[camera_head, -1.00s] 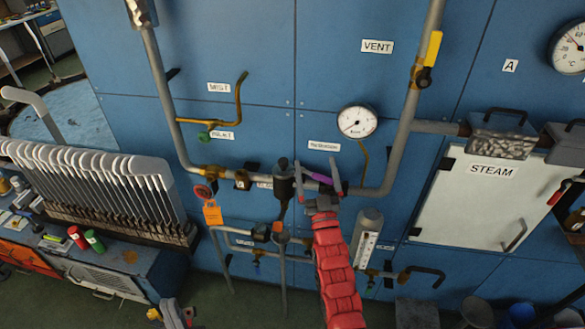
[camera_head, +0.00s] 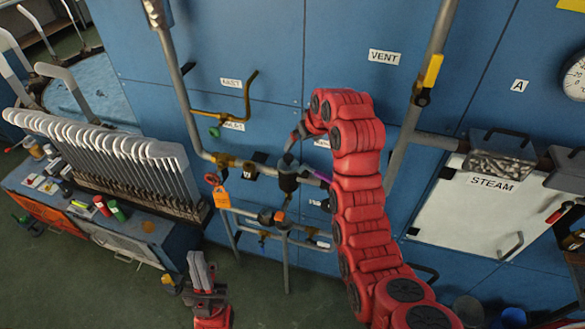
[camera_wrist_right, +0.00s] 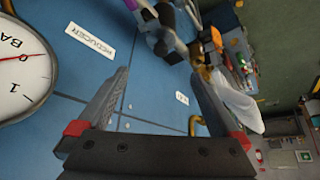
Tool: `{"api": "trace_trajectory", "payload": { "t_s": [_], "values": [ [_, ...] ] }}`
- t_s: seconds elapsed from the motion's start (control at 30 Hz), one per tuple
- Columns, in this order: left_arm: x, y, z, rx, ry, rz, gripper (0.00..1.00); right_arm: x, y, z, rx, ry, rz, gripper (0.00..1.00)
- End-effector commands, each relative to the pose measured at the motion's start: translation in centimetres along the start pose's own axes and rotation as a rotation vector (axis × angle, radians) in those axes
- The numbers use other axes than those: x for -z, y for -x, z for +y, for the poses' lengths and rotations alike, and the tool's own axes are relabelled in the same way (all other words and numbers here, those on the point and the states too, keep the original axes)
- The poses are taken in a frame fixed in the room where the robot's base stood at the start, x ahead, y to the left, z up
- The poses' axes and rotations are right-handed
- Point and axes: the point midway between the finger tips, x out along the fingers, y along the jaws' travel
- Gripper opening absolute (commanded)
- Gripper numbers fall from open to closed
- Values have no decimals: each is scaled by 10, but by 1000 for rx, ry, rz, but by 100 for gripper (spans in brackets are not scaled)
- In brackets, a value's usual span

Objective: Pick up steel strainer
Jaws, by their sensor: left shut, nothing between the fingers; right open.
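I cannot clearly make out a separate steel strainer. A dark pipe fitting (camera_head: 288,178) with a purple part (camera_head: 318,177) sits on the pipework in the head view. The dark fitting (camera_wrist_right: 165,42) also shows at the top of the right wrist view, beyond the fingertips. My right gripper (camera_head: 295,138) is just above the fitting, partly hidden by its own arm. In the right wrist view my right gripper (camera_wrist_right: 158,76) is open, with nothing between its fingers. My left gripper (camera_head: 201,270) is low at the bottom left, shut and empty, away from the pipes.
Grey pipes (camera_head: 176,85) and a brass valve lever (camera_head: 250,95) surround the fitting on the blue panel. An orange tag (camera_head: 222,198) hangs left of it. A pressure gauge (camera_wrist_right: 22,70) is close beside the right gripper. A rack of sock boards (camera_head: 120,165) stands at left.

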Motion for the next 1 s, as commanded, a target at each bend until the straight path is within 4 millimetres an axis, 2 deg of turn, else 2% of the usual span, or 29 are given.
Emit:
{"api": "trace_trajectory", "payload": {
  "t_s": [0.1,0.4,0.8,0.93,1.0],
  "values": [
    [-4,24,1,0,0,-1,0,-5,-16,-1,1,2,-3,100],
    [-14,83,4,0,0,0,0,-6,-47,0,0,2,-1,100],
    [-26,154,8,0,0,0,0,-4,-74,0,-3,2,2,100],
    [-29,174,9,0,0,0,0,-4,-80,0,0,0,2,100],
    [-26,155,8,0,0,-1,0,0,-84,-1,3,-1,-6,100]
  ]
}}
